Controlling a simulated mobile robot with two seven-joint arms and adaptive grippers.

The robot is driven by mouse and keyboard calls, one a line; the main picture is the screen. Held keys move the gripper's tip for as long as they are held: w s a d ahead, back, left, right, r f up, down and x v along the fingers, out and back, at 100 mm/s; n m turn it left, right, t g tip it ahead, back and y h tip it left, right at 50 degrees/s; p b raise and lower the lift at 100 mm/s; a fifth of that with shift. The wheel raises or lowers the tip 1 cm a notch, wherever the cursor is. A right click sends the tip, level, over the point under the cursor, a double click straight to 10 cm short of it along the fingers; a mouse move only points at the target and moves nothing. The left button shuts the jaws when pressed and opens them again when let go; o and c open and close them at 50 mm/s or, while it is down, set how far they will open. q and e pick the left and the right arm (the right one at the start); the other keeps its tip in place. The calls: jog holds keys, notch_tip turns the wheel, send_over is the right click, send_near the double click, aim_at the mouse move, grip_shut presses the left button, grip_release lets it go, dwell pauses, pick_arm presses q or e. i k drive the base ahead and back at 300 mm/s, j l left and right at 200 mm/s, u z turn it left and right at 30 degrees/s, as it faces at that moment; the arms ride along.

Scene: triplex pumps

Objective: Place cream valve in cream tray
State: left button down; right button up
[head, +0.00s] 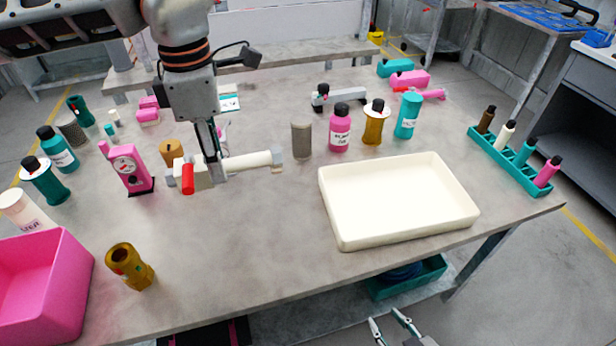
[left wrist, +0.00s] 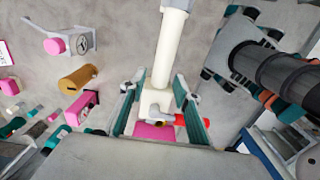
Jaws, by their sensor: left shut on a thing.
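The cream valve (head: 250,162) is a long cream pipe with a blocky body and a red end at its left. My left gripper (head: 213,168) is shut on its body and holds it roughly level, seemingly above the table. In the left wrist view, the cream valve (left wrist: 170,48) runs up from between the two fingers of the left gripper (left wrist: 158,100). The cream tray (head: 400,202) lies empty on the table, right of the valve and apart from it. My right gripper (head: 390,325) is at the bottom edge, its fingers apart and empty.
A grey cylinder (head: 301,140), a pink bottle (head: 340,130) and an amber bottle (head: 374,124) stand behind the tray. A teal rack (head: 510,165) is at the right. A pink bin (head: 42,285) and an amber fitting (head: 130,266) are front left. The table between fitting and tray is clear.

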aim_at(391, 217)
jog(key=l, duration=0.65)
jog(key=i+l, duration=0.15)
jog(key=l, duration=1.2)
jog(key=i, duration=0.05)
